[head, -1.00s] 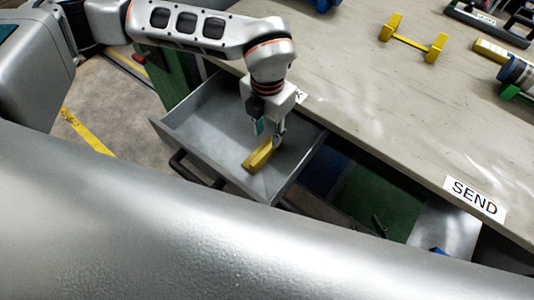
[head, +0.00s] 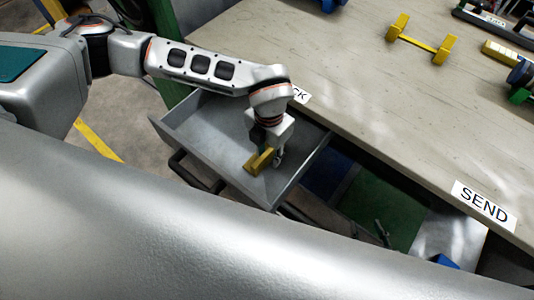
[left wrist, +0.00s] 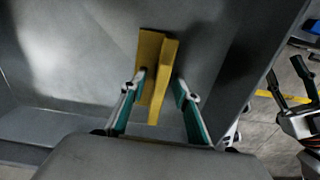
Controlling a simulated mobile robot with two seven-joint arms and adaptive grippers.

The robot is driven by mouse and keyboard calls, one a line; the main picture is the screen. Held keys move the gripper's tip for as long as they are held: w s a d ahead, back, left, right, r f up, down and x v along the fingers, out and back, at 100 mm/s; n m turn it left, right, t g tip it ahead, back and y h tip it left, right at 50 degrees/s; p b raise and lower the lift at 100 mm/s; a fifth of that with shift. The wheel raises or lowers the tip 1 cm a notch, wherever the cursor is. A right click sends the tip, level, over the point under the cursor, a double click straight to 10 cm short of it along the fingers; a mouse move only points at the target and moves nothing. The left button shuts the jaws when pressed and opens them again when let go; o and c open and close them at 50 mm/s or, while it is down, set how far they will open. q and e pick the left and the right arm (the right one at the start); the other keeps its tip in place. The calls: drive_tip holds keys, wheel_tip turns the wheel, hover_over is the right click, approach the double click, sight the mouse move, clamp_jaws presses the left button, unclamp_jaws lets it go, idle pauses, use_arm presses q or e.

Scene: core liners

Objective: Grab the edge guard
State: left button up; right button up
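The edge guard is a yellow L-section piece (head: 259,163) in the grey open drawer (head: 196,128). The left wrist view shows it too (left wrist: 153,72), with its long side pointing toward my gripper. My left gripper (head: 270,160) points down into the drawer right at the guard. In the left wrist view its teal-padded fingers (left wrist: 160,78) are apart, one on each side of the guard. The left finger looks very near it; contact is unclear. My right gripper (left wrist: 287,76) shows at the right edge of that view, away from the drawer, with fingers apart.
The drawer walls surround my left gripper. The workbench top (head: 370,110) lies beyond the drawer, with a SEND label (head: 484,205) at its front edge. A yellow bracket (head: 420,42) and other parts stand at its far side. The bench's middle is clear.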

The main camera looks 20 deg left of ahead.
use_arm(q)
drive_tip(key=shift+r, duration=0.1)
clamp_jaws()
drive_tip(key=shift+r, duration=0.1)
